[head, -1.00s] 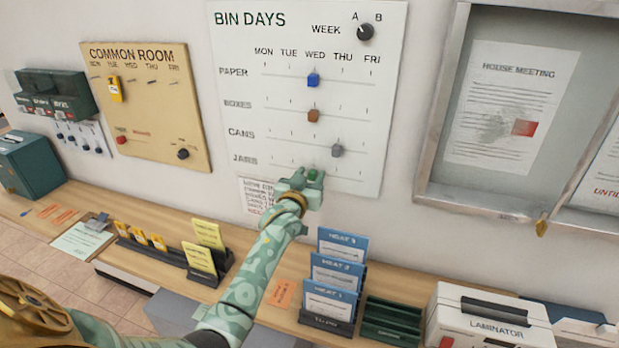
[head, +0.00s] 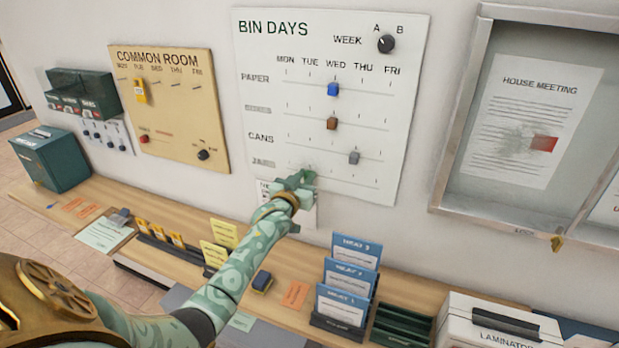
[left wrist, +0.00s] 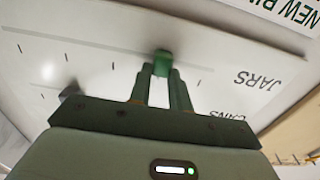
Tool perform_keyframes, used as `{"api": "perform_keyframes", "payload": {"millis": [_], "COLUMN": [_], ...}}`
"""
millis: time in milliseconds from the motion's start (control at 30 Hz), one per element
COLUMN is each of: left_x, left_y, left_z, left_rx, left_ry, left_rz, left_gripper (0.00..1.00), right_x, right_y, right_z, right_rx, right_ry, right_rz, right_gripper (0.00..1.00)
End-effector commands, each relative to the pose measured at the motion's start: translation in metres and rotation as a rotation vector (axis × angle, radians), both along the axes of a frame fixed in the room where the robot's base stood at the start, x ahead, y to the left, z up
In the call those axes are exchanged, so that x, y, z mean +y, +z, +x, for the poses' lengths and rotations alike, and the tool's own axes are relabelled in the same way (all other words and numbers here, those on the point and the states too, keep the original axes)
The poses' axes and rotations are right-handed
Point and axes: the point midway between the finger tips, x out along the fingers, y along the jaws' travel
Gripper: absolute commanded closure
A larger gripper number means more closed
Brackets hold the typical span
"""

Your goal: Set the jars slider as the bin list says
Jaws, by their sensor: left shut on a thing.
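The jars slider's green knob (left wrist: 162,64) is between the fingertips of my left gripper (left wrist: 161,72) in the left wrist view, where the board appears upside down. It stands about at the second tick from the JARS label, roughly under TUE. In the head view my left gripper (head: 302,180) reaches the lowest row of the white BIN DAYS board (head: 415,100) and mostly hides the knob. The bin list (head: 306,215) hangs below the board, partly behind my gripper; its text is unreadable here. My right gripper is not in view.
On the board, the blue paper knob (head: 333,90) and brown boxes knob (head: 332,123) are at about WED, the grey cans knob (head: 354,158) at about THU. The week dial (head: 386,44) is above. Card holders (head: 345,290) and a laminator (head: 490,320) stand on the counter below.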

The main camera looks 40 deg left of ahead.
Motion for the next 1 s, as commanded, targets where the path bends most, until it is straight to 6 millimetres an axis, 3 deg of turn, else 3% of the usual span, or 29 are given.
{"api": "perform_keyframes", "payload": {"millis": [67,100,167,433,567,667,1000], "left_x": [0.000,0.000,0.000,-0.001,-0.003,-0.007,-0.028], "left_y": [0.000,0.000,0.000,0.000,-0.001,0.000,-0.002], "left_z": [0.000,0.000,0.000,0.000,-0.010,-0.028,-0.117], "left_rx": [0.000,0.000,0.000,0.000,0.002,0.002,0.002], "left_ry": [0.000,0.000,0.000,0.000,-0.001,-0.001,0.000], "left_rz": [0.000,0.000,0.000,0.000,0.000,0.000,0.000], "left_gripper": [1.00,0.72,0.58,0.58,0.58,0.58,0.58], "right_x": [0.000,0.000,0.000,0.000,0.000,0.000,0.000], "right_y": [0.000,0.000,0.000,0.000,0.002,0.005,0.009], "right_z": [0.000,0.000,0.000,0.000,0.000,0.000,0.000], "right_rx": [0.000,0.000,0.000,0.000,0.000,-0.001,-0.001], "right_ry": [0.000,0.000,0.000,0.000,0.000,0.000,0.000], "right_rz": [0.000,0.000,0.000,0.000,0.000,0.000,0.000], "right_gripper": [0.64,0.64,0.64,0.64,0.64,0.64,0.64]}}
